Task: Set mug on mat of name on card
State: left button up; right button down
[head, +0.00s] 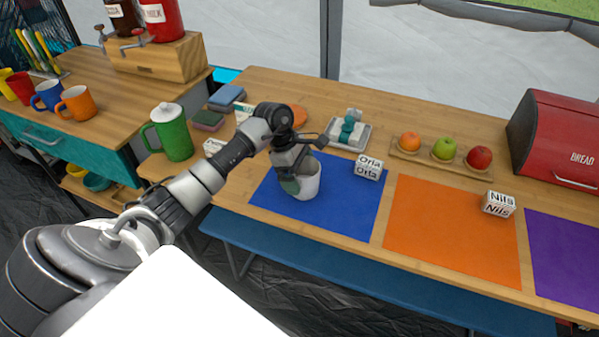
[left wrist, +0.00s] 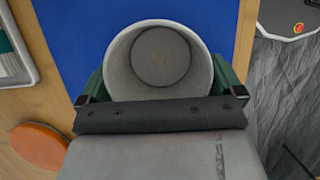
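A white mug (head: 308,183) is upright over the blue mat (head: 268,190). My left gripper (head: 298,178) has its green fingers on either side of the mug and is shut on it. In the left wrist view the empty grey-white mug (left wrist: 158,58) sits between both fingers, with the blue mat (left wrist: 75,45) beyond it. I cannot tell whether the mug's base touches the mat. A name block reading Orla (head: 368,167) stands at the blue mat's upper right corner. A block reading Nils (head: 498,204) stands on the orange mat (head: 450,240). My right gripper is not in view.
A purple mat (head: 565,258) lies at the right. A fruit tray (head: 405,153), a red bread box (head: 555,140) and a grey tray (head: 335,140) stand behind. A green jug (head: 172,132) is left of my arm. Coloured mugs, including an orange one (head: 77,102), stand on the left counter.

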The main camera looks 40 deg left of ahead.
pick_arm(q)
jog(key=shift+r, duration=0.1)
jog(key=shift+r+p, duration=0.25)
jog(key=shift+p, duration=0.05)
jog(key=v, duration=1.1)
jog(key=shift+s+a+r, duration=0.1)
jog(key=shift+a+r, duration=0.05)
jog(key=shift+r, duration=0.15)
